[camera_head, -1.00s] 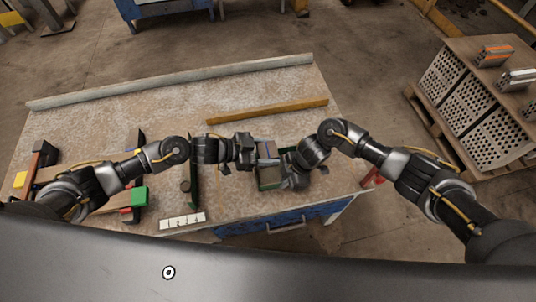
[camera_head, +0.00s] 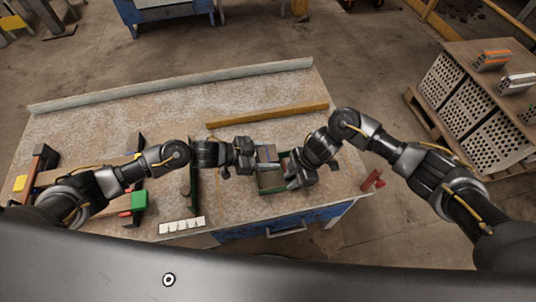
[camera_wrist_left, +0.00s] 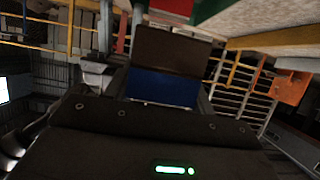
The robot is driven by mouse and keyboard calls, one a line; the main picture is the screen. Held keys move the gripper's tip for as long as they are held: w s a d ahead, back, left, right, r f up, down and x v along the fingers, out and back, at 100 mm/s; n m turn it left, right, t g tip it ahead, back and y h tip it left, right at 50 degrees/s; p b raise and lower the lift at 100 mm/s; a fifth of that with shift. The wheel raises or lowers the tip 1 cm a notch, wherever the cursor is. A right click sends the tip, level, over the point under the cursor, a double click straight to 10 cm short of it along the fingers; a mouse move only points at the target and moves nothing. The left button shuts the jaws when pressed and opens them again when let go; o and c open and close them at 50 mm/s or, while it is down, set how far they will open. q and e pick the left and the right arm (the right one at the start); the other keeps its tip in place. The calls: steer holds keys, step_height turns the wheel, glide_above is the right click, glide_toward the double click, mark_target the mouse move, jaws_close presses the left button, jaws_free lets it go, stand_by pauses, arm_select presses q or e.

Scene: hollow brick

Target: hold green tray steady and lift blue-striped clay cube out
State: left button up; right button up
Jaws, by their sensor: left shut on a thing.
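The blue-striped clay cube (camera_head: 266,154) is in my left gripper (camera_head: 256,156), at the far end of the green tray (camera_head: 271,191) in the head view. In the left wrist view the cube (camera_wrist_left: 165,85) is brown with a broad blue band and sits between the fingers. It looks apart from the table there, and a green edge shows at the top. My right gripper (camera_head: 291,174) is at the tray's right side. Its fingers are small and dark, so whether they grip the tray wall is unclear.
A yellow bar (camera_head: 268,115) and a long grey beam (camera_head: 170,87) lie behind on the table. A dark green upright piece (camera_head: 194,188), a white marked strip (camera_head: 182,224) and a green block (camera_head: 139,200) are to the left. A red piece (camera_head: 373,180) is at the right edge.

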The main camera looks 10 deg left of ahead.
steer(key=v, duration=0.7)
arm_select(q)
steer(key=shift+d, duration=0.1)
